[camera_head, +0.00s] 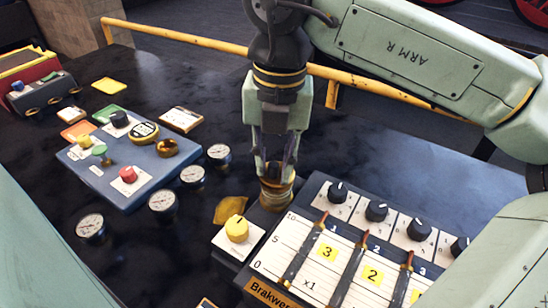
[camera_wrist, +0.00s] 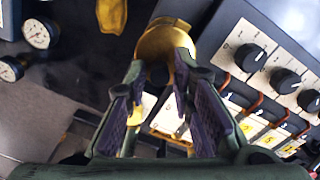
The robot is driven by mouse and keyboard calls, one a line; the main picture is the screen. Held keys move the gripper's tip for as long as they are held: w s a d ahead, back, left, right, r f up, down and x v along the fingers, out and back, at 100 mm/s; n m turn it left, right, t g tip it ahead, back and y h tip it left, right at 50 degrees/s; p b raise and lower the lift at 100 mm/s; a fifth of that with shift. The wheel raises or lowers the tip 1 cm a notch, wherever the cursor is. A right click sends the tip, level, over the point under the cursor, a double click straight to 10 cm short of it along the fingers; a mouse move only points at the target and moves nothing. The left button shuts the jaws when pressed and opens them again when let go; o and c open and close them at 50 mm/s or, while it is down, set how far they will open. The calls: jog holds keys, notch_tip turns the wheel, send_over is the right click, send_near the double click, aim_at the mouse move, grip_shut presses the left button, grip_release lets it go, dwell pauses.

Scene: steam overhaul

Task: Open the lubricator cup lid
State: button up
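A round brass cup (camera_head: 277,193), which looks like the lubricator cup, stands at the left end of the lever panel. My gripper (camera_head: 274,172) points down right over it, with its fingertips at the cup's top. In the wrist view the brass top (camera_wrist: 163,40) lies just beyond the fingertips (camera_wrist: 160,68). The fingers are apart, with nothing clearly held between them. I cannot tell whether they touch the brass. The fingers partly hide the cup's top, so the lid's edge and state are unclear.
The lever panel (camera_head: 318,262) with black knobs stands close on the right. A yellow knob (camera_head: 237,229) and a yellow-brown flat piece (camera_head: 230,208) lie left of the cup. A blue panel (camera_head: 127,180) and several gauges are farther left. A yellow rail (camera_head: 190,38) runs behind.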

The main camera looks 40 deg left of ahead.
aim_at(276, 166)
grip_shut()
jog(key=shift+w+r, duration=0.1)
jog(key=g, duration=0.1)
jog(key=w+r+g, duration=0.1)
jog(key=g, duration=0.1)
jog(key=shift+w+a, duration=0.1)
jog(key=shift+w, duration=0.1)
jog(key=g, duration=0.1)
jog(key=w+g, duration=0.1)
jog(key=g, duration=0.1)
jog(key=shift+w+r, duration=0.15)
jog(key=shift+r, duration=0.05)
jog(key=w+g, duration=0.1)
jog(key=g, duration=0.1)
jog(key=w+g, duration=0.1)
jog(key=g, duration=0.1)
jog(key=shift+w+h, duration=0.15)
jog(key=shift+h, duration=0.15)
jog(key=shift+w+a+f+g, duration=0.1)
jog(key=shift+w+g, duration=0.3)
jog(key=shift+g, duration=0.4)
jog(key=shift+w+f+g, duration=0.1)
jog(key=shift+w+g, duration=0.25)
jog(key=shift+g, duration=0.45)
